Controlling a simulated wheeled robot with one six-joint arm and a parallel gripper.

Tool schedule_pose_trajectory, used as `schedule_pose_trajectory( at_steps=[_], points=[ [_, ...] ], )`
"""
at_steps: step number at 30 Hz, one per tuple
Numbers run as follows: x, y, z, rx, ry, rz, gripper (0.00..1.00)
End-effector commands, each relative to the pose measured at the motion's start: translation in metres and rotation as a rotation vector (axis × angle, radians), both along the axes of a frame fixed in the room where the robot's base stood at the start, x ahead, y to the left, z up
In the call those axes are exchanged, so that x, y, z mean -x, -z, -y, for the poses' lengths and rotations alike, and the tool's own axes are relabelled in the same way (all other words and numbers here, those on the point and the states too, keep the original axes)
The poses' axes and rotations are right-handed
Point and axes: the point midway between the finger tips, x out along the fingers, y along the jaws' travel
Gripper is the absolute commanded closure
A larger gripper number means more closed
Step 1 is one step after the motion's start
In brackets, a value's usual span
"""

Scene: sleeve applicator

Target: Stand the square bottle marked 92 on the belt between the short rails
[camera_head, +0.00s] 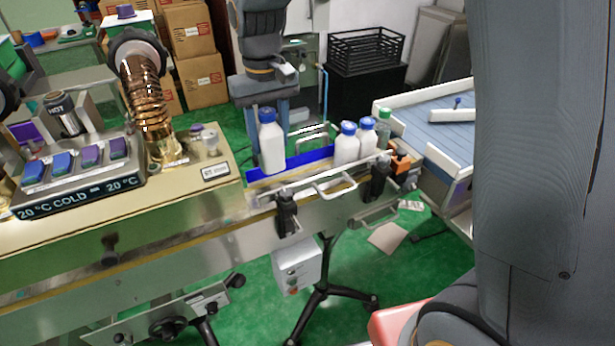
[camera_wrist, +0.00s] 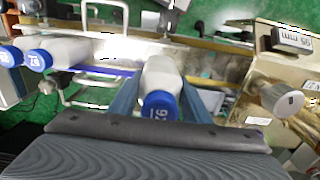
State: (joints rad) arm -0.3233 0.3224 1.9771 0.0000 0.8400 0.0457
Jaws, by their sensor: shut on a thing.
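The white square bottle (camera_head: 271,145) with a blue cap is in my gripper (camera_head: 266,108) over the near end of the belt. In the wrist view the mark 92 shows on the cap of this bottle (camera_wrist: 160,105), and my gripper (camera_wrist: 155,92) has a blue-grey finger on each side of it, shut on it. The bottle looks about upright; whether its base touches the belt I cannot tell. The blue belt (camera_head: 318,154) runs behind a metal front rail (camera_head: 310,181), to the right of the gold machine top.
Two more white blue-capped bottles (camera_head: 346,145) (camera_head: 367,136) and a green-capped one (camera_head: 384,128) stand to the right along the belt. A gold coil machine (camera_head: 148,105) and a tray of coloured blocks (camera_head: 75,180) are at left. Free belt lies between the held bottle and the others.

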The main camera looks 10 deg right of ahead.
Motion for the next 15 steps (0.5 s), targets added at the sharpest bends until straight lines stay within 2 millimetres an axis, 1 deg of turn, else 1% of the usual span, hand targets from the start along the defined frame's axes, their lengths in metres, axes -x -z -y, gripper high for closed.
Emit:
schedule_pose_trajectory(
  at_steps=[6,11,15],
  points=[
    [0.002,0.036,0.001,0.001,0.001,-0.005,0.89],
    [0.001,0.051,0.000,0.001,0.000,-0.002,0.89],
    [0.002,0.068,0.000,0.002,-0.001,-0.006,0.89]
  ],
)
